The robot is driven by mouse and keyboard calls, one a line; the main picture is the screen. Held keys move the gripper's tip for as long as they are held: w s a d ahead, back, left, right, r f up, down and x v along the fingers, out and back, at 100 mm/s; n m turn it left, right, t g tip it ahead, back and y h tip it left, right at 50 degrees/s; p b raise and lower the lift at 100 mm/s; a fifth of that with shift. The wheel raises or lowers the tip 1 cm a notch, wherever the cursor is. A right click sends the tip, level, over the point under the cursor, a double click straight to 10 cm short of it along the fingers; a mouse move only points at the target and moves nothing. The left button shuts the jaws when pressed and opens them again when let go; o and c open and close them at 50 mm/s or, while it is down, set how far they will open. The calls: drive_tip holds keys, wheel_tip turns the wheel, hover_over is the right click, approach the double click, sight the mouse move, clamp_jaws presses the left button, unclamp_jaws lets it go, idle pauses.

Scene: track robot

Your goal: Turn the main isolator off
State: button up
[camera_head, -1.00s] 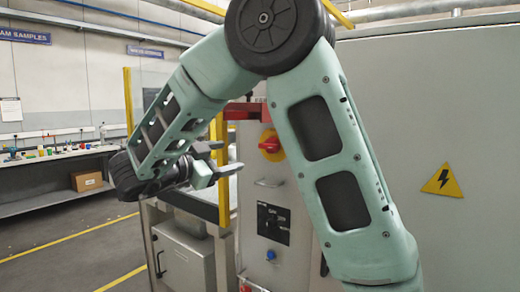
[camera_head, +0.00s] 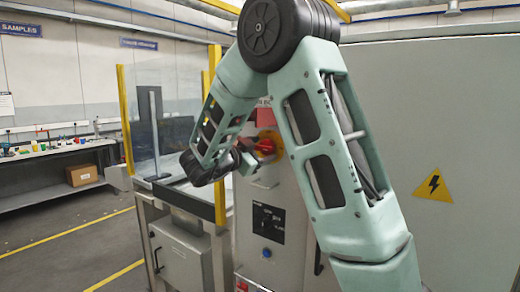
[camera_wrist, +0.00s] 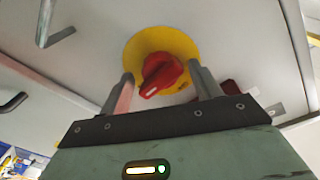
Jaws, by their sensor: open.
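The main isolator is a red rotary knob (camera_wrist: 162,74) on a round yellow plate (camera_wrist: 147,42), mounted on the grey cabinet front. In the head view the red knob (camera_head: 265,146) shows just left of my upper arm, partly covered by my wrist. My gripper (camera_wrist: 165,80) is open, with one finger on each side of the knob in the wrist view. I cannot tell whether either finger touches the knob. In the head view my gripper (camera_head: 250,158) is close to the knob and small.
A cabinet handle (camera_head: 265,184) and a dark switch panel (camera_head: 268,222) with a blue button (camera_head: 267,253) sit below the knob. A yellow guard post (camera_head: 220,150) stands left of it. A large grey cabinet with a warning sign (camera_head: 433,186) is at the right.

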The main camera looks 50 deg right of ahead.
drive_tip(key=c, duration=0.9)
drive_tip(key=shift+o, duration=0.2)
drive_tip(key=shift+n+p, duration=0.3)
drive_tip(key=shift+p, duration=0.05)
drive_tip(key=n+p, duration=0.4)
drive_tip(key=shift+s+n+p, duration=0.15)
drive_tip(key=shift+n+p, duration=0.15)
drive_tip(key=n+p, duration=0.4)
drive_tip(key=shift+r+n+h+p, duration=0.15)
drive_tip(key=shift+n+h+p, duration=0.15)
drive_tip(key=shift+h, duration=0.1)
drive_tip(key=n+t+p, duration=0.1)
drive_tip(key=n+p, duration=0.5)
drive_tip(key=n, duration=0.1)
drive_tip(key=shift+s+d+r+p, duration=0.1)
drive_tip(key=shift+p, duration=0.2)
drive_tip(key=shift+c, duration=0.2)
drive_tip(key=shift+n+t+p, duration=0.4)
drive_tip(key=shift+n, duration=0.3)
drive_tip(key=shift+c, duration=0.2)
drive_tip(key=shift+o, duration=0.3)
drive_tip(key=shift+s+f+n, duration=0.1)
drive_tip(key=shift+f+n, duration=0.1)
drive_tip(key=shift+n, duration=0.2)
drive_tip(key=shift+f+p, duration=0.1)
drive_tip(key=shift+p, duration=0.2)
